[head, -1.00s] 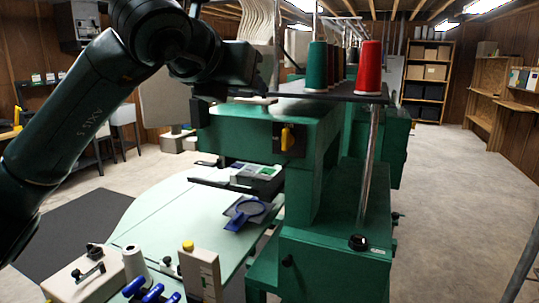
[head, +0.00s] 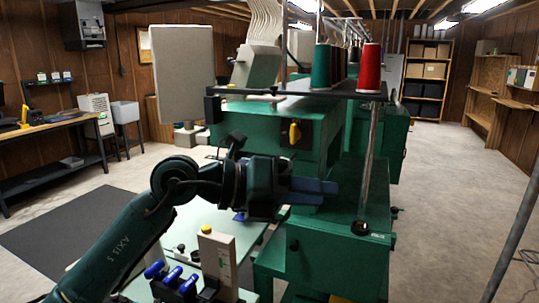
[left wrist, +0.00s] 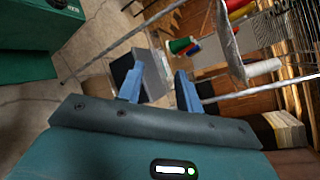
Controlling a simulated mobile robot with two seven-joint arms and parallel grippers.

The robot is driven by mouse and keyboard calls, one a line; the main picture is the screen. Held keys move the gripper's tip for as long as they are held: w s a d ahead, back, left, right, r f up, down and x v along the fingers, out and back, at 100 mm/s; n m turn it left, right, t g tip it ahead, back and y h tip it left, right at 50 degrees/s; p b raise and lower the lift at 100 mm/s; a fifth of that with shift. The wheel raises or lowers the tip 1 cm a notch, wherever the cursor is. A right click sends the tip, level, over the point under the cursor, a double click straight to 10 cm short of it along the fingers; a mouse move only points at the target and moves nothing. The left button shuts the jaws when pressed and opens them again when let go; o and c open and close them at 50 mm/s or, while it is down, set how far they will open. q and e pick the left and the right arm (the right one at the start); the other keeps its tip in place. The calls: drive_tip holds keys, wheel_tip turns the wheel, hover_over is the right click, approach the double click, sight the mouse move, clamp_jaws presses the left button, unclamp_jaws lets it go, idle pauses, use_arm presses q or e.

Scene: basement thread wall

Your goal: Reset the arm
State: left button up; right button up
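My left gripper (head: 326,191) is in front of the green machine (head: 345,235), its blue fingers pointing right in the head view. In the left wrist view my left gripper (left wrist: 158,82) shows two blue fingers standing apart, with nothing held between them. My left arm comes up from the lower left and bends at the wrist. My right gripper is in neither view.
Green (head: 322,66) and red (head: 369,68) thread cones stand on the machine's upper rack. A beige box (head: 217,262) and blue-topped items (head: 172,277) are near my forearm. A metal pole (head: 517,225) slants at right. Open floor (head: 440,200) lies right of the machine.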

use_arm(q)
drive_tip(key=a+f+n+t+y, duration=0.2)
drive_tip(key=a+f+n+t, duration=0.3)
drive_tip(key=n, duration=0.5)
drive_tip(key=a+f+n+t+y+p, duration=0.1)
drive_tip(key=a+f+n+t, duration=0.3)
drive_tip(key=f+n+t, duration=0.45)
drive_tip(key=a+f+n+t+y, duration=0.25)
drive_tip(key=a+f+n, duration=0.2)
drive_tip(key=n, duration=0.65)
drive_tip(key=s+a+f+n+g+y, duration=0.2)
drive_tip(key=s+f, duration=0.3)
drive_tip(key=f, duration=0.3)
drive_tip(key=s+a+f+n+g+y, duration=0.2)
drive_tip(key=s+f+n, duration=0.3)
drive_tip(key=f, duration=0.3)
drive_tip(key=s+a+f+n+g+y+p, duration=0.1)
drive_tip(key=s+a+f+n+g+y, duration=0.1)
drive_tip(key=s+f, duration=0.4)
wheel_tip(320, 180, down, 2)
drive_tip(key=shift+s+a+f+n+g, duration=0.1)
drive_tip(key=shift+s+a+n+g, duration=0.2)
drive_tip(key=shift+a+n+g, duration=0.55)
drive_tip(key=shift+d+g+y, duration=0.25)
drive_tip(key=shift+d, duration=0.15)
